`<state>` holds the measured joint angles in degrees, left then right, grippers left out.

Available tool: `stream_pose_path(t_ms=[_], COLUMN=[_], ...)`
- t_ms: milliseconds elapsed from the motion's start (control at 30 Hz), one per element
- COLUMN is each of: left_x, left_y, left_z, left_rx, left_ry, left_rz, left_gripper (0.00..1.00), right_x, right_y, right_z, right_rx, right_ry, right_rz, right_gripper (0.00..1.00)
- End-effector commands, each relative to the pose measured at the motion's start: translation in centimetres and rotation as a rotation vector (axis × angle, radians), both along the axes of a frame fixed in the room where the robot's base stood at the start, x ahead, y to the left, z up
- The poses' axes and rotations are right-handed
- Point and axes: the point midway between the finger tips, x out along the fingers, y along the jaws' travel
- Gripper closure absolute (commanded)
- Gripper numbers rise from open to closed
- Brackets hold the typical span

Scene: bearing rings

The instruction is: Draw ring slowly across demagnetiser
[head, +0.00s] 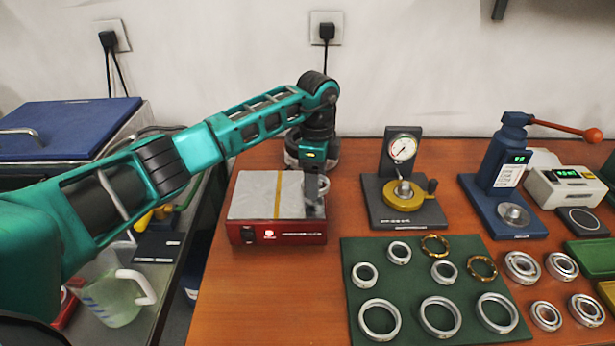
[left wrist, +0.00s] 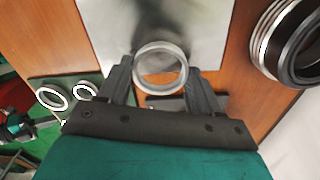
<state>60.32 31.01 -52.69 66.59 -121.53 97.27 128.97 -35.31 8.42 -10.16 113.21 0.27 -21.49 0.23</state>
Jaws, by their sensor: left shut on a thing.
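The demagnetiser (head: 278,233) is a red box with a grey top plate and a yellow stripe across it, near the left side of the wooden bench. My left gripper (head: 315,192) is at the right end of its plate, shut on a silver ring (head: 323,184). In the left wrist view the ring (left wrist: 160,65) sits between the two dark fingers, over the edge of the grey plate (left wrist: 185,20). I cannot tell whether the ring touches the plate. My right gripper is not in view.
A green mat (head: 403,258) with several silver and brass rings lies right of the demagnetiser. A dial gauge stand (head: 402,190), a blue press (head: 503,185) and several bearings (head: 522,266) stand further right. The bench front left of the mat is clear.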

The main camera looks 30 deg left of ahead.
Motion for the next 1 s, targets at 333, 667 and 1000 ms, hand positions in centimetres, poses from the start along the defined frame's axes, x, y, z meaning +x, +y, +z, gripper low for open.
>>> stream_pose_path(t_ms=[333, 667, 1000], left_x=[0.5, 0.5, 0.5], left_y=[-0.8, -0.8, -0.8], left_z=[0.0, 0.7, 3.5], left_rx=[0.001, 0.000, 0.000], left_ry=[-0.001, -0.001, -0.001], left_rz=[0.000, 0.000, 0.000], left_gripper=[0.65, 0.65, 0.65], right_x=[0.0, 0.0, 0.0], right_y=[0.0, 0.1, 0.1], right_z=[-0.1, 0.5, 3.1], right_rx=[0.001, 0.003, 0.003], right_ry=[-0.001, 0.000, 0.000], right_rz=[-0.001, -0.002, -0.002], right_gripper=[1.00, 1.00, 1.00])
